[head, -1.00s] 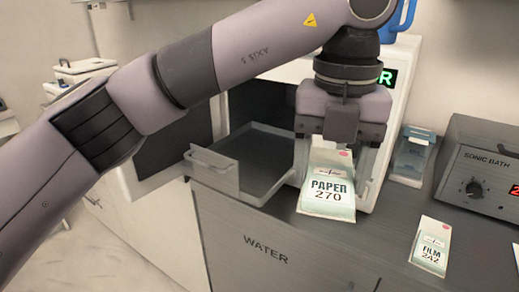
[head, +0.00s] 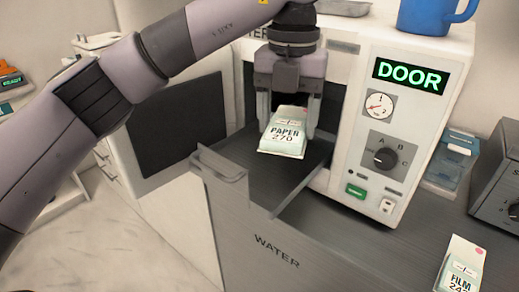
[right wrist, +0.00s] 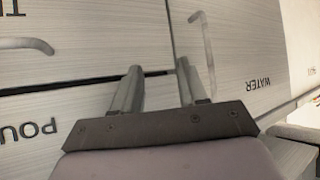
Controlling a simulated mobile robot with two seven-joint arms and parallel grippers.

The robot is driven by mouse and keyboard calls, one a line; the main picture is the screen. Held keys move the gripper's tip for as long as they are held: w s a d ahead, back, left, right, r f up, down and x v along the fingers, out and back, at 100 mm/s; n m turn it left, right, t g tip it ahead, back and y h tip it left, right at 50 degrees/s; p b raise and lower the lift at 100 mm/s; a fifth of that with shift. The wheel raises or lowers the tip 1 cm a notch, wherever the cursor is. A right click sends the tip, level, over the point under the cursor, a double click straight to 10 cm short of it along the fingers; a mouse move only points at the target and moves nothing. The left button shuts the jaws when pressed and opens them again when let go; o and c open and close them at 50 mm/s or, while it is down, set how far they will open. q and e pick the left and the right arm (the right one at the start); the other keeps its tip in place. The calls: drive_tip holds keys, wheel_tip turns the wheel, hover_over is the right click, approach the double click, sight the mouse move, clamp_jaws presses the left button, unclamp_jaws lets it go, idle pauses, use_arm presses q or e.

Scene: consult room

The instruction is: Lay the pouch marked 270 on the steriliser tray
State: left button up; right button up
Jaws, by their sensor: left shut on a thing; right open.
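The pouch marked PAPER 270 (head: 284,133) is pale green and white with dark print. My left gripper (head: 287,125) is shut on its far end and holds it over the steriliser tray (head: 241,180). I cannot tell whether the pouch touches the tray floor. The tray is a grey metal pan with a front handle, pulled out of the white steriliser (head: 366,155), whose display reads DOOR. My right gripper (right wrist: 157,85) is open and empty in the right wrist view, in front of the cabinet fronts; it is outside the head view.
The steriliser door (head: 178,125) stands open at the left of the tray. A pouch marked FILM (head: 460,268) lies on the counter at lower right. A blue box (head: 450,160) and a grey device (head: 497,180) stand right of the steriliser. A blue mug (head: 432,15) is on top.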

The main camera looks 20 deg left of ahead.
use_arm(q)
drive_tip(key=w+a+p, duration=0.1)
drive_tip(key=w+a, duration=0.2)
drive_tip(key=a, duration=0.2)
approach(259, 170)
drive_tip(key=shift+s+d+b, duration=0.15)
drive_tip(key=shift+d+b, duration=0.05)
drive_tip(key=shift+b, duration=0.1)
wheel_tip(259, 170, down, 6)
drive_tip(key=shift+r+p, duration=0.1)
drive_tip(key=shift+p, duration=0.4)
drive_tip(key=shift+a+f, duration=0.2)
drive_tip(key=shift+f, duration=0.1)
drive_tip(key=shift+f, duration=0.1)
drive_tip(key=o, duration=1)
